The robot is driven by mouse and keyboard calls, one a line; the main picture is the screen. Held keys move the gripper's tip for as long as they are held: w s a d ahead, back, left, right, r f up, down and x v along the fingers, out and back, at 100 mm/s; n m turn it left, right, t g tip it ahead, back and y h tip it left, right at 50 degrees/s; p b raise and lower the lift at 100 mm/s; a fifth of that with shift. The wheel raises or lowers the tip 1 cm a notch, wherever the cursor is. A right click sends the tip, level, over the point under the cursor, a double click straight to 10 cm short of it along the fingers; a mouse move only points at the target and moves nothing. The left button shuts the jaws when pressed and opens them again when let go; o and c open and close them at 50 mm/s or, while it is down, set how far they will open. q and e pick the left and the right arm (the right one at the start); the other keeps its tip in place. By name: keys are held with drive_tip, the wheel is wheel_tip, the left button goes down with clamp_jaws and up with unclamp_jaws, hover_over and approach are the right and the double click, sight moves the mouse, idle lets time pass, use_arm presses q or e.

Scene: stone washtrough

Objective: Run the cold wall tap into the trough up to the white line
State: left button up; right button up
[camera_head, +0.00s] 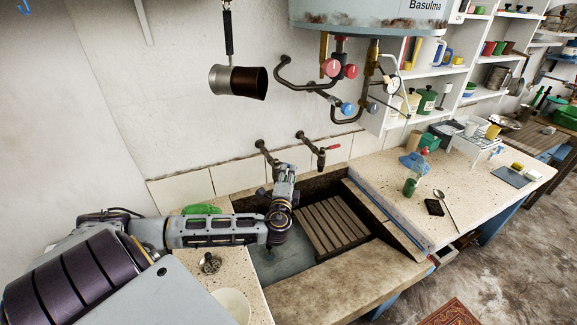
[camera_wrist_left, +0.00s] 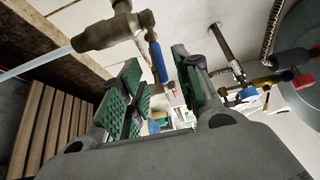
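The cold wall tap (camera_head: 264,149) stands on the wall above the trough, partly behind my left gripper (camera_head: 284,178). In the left wrist view the brass tap (camera_wrist_left: 100,32) has a blue lever (camera_wrist_left: 157,62), and a pale stream of water (camera_wrist_left: 35,64) runs from its spout. My left gripper's green-padded fingers (camera_wrist_left: 160,75) are apart, with the lever showing in the gap between them; I cannot tell whether they touch it. The stone trough (camera_head: 330,278) has a blue-grey surface at its left, partly hidden by my arm. I cannot make out the white line. My right gripper is out of view.
A second tap with a red lever (camera_head: 328,149) is just to the right. A slatted wooden rack (camera_head: 332,226) lies in the trough. A water heater (camera_head: 360,15) with pipes hangs above. A green bottle (camera_head: 410,186) and a spoon (camera_head: 446,208) are on the right counter.

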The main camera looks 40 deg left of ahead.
use_arm(q)
drive_tip(key=shift+p+x, duration=0.45)
drive_tip(key=shift+x, duration=2.2)
clamp_jaws()
